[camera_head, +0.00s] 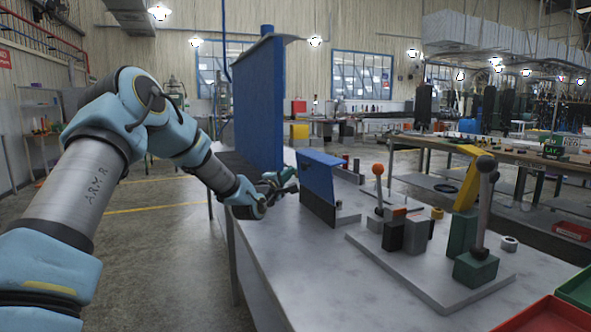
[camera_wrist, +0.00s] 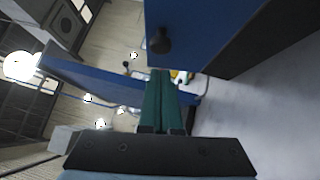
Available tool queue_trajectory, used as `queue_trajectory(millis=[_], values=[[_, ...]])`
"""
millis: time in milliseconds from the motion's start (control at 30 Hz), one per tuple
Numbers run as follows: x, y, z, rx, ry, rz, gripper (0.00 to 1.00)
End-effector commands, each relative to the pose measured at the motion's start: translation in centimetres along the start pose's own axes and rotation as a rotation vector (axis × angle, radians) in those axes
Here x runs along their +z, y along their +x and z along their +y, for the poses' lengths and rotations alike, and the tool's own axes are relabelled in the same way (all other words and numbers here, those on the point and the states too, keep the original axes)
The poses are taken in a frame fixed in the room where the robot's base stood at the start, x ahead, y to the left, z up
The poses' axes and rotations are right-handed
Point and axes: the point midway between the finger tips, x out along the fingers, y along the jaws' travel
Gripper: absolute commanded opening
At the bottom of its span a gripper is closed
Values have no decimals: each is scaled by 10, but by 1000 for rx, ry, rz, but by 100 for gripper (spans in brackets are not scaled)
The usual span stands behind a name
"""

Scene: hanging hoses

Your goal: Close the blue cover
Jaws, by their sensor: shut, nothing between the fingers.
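A small blue cover (camera_head: 318,178) with a dark lower part stands tilted up on the pale table. In the wrist view, a blue panel (camera_wrist: 208,32) with a black knob (camera_wrist: 160,40) and a dark side fills the upper right; it looks like this cover. My gripper (camera_head: 288,178) is just left of the cover in the head view, low over the table. Its green fingers (camera_wrist: 161,74) are together and empty, with their tips close below the knob in the wrist picture. I cannot tell whether they touch the cover.
A tall blue panel (camera_head: 258,100) stands upright behind my gripper. To the right, a grey plate (camera_head: 425,275) carries blocks and upright levers, one with an orange ball (camera_head: 378,169). Red (camera_head: 548,316) and green trays lie at the right corner. The table's front middle (camera_head: 320,270) is clear.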

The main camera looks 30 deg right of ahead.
Motion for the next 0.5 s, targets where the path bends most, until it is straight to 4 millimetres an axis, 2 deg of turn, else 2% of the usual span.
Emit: queue_trajectory(millis=[167, 500], values=[[14, 13, 1, -1, 1, -1, 0], [16, 16, 0, -1, 1, 1, 0]])
